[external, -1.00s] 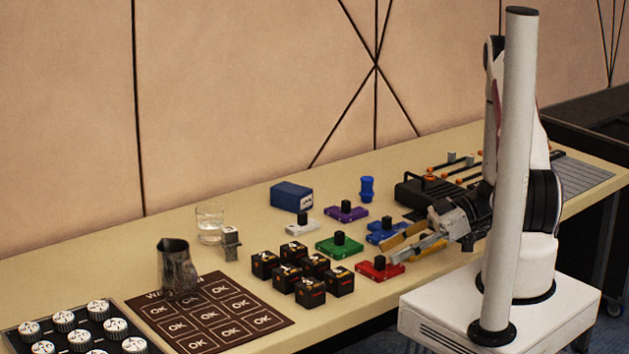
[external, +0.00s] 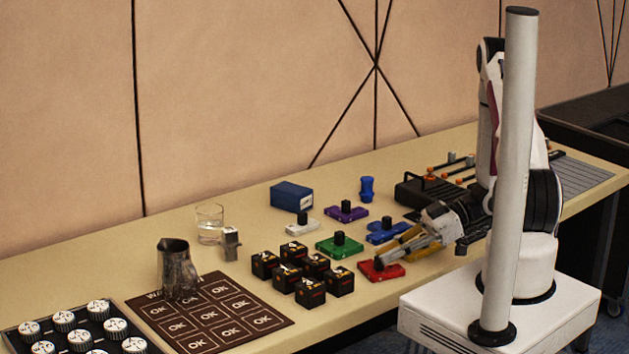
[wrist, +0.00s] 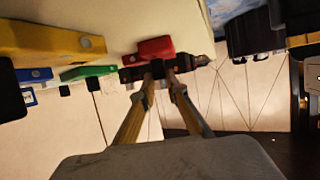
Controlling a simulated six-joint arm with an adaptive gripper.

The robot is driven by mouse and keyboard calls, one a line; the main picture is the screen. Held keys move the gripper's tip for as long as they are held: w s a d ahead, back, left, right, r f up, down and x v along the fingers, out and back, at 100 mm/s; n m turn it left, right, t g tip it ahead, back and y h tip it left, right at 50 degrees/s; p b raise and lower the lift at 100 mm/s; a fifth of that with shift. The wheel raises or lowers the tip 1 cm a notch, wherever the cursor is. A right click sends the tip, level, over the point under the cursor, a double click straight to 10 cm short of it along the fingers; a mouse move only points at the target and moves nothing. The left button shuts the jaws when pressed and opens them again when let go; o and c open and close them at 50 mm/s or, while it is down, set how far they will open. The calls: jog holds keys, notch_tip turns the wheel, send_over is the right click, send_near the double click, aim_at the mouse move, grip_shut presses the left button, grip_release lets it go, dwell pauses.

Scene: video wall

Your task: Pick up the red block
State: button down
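The red block (external: 382,269) is a flat red base with a dark knob on top. It lies on the table near its front edge, and it shows at the top centre of the wrist view (wrist: 155,48). My gripper (external: 378,259) is low over the block, its fingertips by the knob and partly covering it. In the wrist view my gripper (wrist: 164,78) shows two yellowish fingers with a gap between them, pointing at the block's dark knob area. It looks open. Whether the tips touch the knob is hard to tell.
A green block (external: 339,246) and a blue block (external: 387,232) lie close behind. Several black cubes (external: 310,292) stand just left of the red block. A yellow block (wrist: 50,40) shows in the wrist view. A metal jug (external: 177,270) and a glass (external: 209,224) stand further left.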

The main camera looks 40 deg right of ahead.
aim_at(389, 267)
jog(key=shift+r, duration=0.1)
dwell(0.4)
notch_tip(389, 267, up, 10)
dwell(0.9)
